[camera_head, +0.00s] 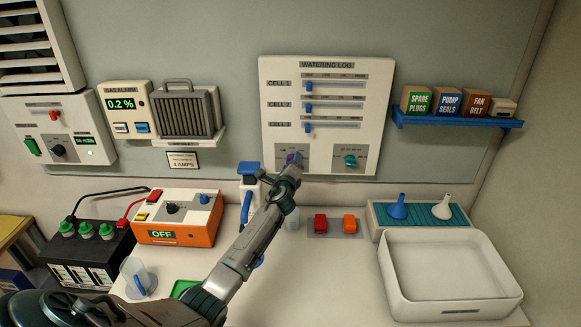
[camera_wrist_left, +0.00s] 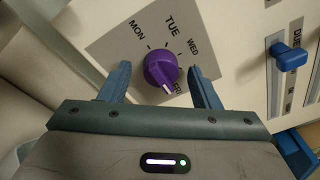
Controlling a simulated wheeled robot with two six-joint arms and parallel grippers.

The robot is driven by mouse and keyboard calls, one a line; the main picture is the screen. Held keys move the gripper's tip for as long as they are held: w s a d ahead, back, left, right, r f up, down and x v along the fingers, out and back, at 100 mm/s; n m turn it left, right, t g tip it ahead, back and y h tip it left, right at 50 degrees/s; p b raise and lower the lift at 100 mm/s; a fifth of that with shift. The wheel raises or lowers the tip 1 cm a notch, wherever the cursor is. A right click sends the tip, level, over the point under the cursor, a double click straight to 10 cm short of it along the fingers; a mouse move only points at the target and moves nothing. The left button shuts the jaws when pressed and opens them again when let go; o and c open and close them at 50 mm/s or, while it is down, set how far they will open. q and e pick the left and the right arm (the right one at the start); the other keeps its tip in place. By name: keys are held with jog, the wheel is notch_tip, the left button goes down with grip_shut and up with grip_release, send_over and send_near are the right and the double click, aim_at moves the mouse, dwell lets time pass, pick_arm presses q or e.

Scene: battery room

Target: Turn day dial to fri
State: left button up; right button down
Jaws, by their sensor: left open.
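The purple day dial (camera_wrist_left: 160,68) is on a grey label plate of the white watering log panel (camera_head: 374,75). In the head view my gripper covers part of the dial (camera_head: 294,157).
A teal dial (camera_head: 350,160) sits right of the day dial. Blue sliders (camera_head: 309,86) are above it. A blue shelf (camera_head: 455,121) with small boxes is at right. Below are an orange charger (camera_head: 177,237), red and orange blocks (camera_head: 321,223) and a white tray (camera_head: 450,305).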

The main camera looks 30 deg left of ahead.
pick_arm(q)
jog(key=b+v, duration=0.2)
jog(key=v, duration=0.8)
jog(key=shift+s+d, duration=0.2)
jog(key=shift+s, duration=0.15)
